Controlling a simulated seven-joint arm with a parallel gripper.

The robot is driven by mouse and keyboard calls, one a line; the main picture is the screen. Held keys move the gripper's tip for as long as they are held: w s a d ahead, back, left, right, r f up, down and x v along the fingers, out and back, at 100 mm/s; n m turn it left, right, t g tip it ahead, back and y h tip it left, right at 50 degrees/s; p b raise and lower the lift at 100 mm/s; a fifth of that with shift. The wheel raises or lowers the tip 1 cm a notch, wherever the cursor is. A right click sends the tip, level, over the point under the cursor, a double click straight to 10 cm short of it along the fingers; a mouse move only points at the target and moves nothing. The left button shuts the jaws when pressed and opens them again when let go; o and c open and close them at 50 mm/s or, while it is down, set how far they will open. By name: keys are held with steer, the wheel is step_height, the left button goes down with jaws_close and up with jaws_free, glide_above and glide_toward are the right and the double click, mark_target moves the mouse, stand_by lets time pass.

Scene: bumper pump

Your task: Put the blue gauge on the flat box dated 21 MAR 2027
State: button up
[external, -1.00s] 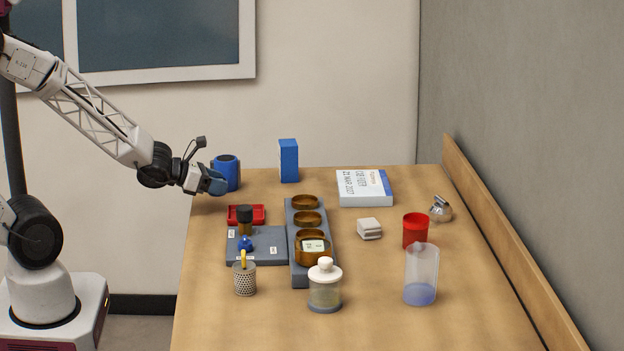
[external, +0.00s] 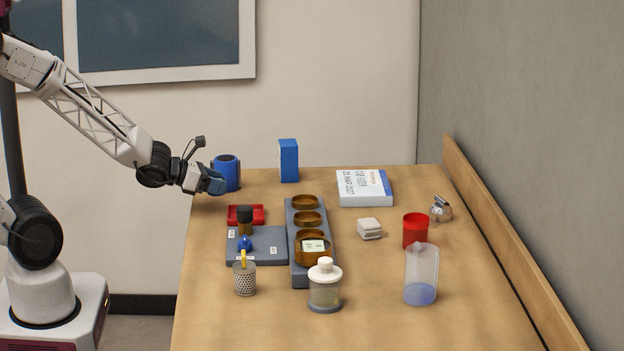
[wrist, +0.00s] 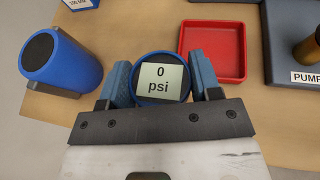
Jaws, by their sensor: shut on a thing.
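The blue gauge (wrist: 160,80), round with a pale display reading "0 psi", sits between the blue-grey fingers of my gripper (external: 215,184) in the wrist view. My gripper is shut on it, at the table's far left edge. In the external view the fingers mostly hide the gauge. The flat box (external: 360,190) is white with a blue side and lies at the back right of the table. Its top shows "21 MAR 2027". It is well to the right of my gripper, and its top looks clear.
A blue cylinder (wrist: 60,62) stands close beside my gripper. A red tray (wrist: 212,50), a grey board (external: 270,250) and a rack (external: 298,270) with amber cups are nearby. A tall blue box (external: 288,160) stands between my gripper and the flat box. A red cup (external: 415,230) stands further right.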

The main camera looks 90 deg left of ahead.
steer(key=w+a+r+m+h, duration=0.1)
steer(key=w+m+h, duration=0.1)
steer(key=w, duration=1)
steer(key=w+a+r+m+h, duration=0.2)
steer(key=w+h, duration=0.1)
steer(key=w, duration=0.9)
steer(key=shift+w+a+r, duration=0.2)
steer(key=shift+w+a, duration=0.05)
steer(key=shift+w, duration=0.05)
steer(key=shift+w, duration=0.15)
stand_by(0.5)
glide_above(364, 182)
steer(key=shift+s+d+f, duration=0.25)
steer(key=shift+s+f, duration=0.2)
steer(key=shift+f, duration=0.25)
steer(key=shift+w, duration=0.1)
stand_by(0.4)
steer(key=shift+w+a+f, duration=0.1)
steer(key=shift+w+a, duration=0.05)
steer(key=shift+w, duration=0.2)
steer(key=shift+f, duration=1.7)
steer(key=shift+f, duration=0.1)
